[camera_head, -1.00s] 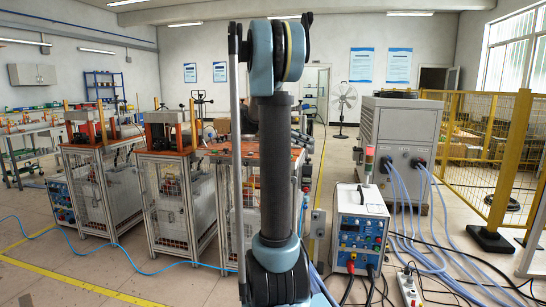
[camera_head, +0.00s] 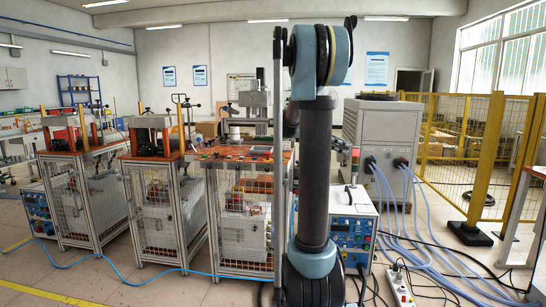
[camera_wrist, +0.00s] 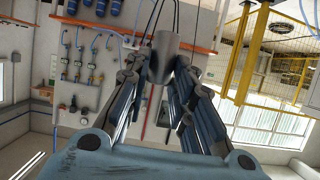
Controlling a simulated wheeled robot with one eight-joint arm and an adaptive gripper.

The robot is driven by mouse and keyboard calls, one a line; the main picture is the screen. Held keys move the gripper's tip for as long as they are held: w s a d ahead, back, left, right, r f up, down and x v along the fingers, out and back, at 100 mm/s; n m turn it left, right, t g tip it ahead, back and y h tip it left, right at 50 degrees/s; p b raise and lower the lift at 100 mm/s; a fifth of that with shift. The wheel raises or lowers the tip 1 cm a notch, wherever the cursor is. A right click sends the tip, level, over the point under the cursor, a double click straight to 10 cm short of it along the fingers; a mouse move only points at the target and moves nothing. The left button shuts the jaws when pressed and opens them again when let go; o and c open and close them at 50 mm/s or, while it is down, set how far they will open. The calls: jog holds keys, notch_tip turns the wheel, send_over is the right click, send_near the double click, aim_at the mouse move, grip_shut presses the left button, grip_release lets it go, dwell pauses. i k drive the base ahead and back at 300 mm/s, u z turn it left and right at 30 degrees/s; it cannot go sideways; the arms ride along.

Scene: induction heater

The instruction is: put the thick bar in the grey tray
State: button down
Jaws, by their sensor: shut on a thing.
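My gripper (camera_wrist: 162,65) shows in the wrist view, its two fingers shut on a thick grey metal bar (camera_wrist: 163,50). The bar's rounded grey end is between the fingertips, and the rest of its length cannot be made out. In the head view my upright arm stands right of centre, and neither my gripper nor the bar shows. A small flat grey shape (camera_head: 262,150) on the orange-topped bench may be the grey tray, but it is too small to be sure.
The orange-topped bench (camera_head: 225,153) carries buttons and a grey machine. Two wire-sided stations (camera_head: 80,190) stand left of it. A blue-fronted power unit (camera_head: 353,232), a grey cabinet (camera_head: 372,125) with hoses and a yellow fence (camera_head: 440,150) are on the right. Cables cross the floor.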

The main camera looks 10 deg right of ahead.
aim_at(262, 152)
jog(key=z, duration=0.05)
jog(key=i, duration=1)
jog(key=u, duration=0.05)
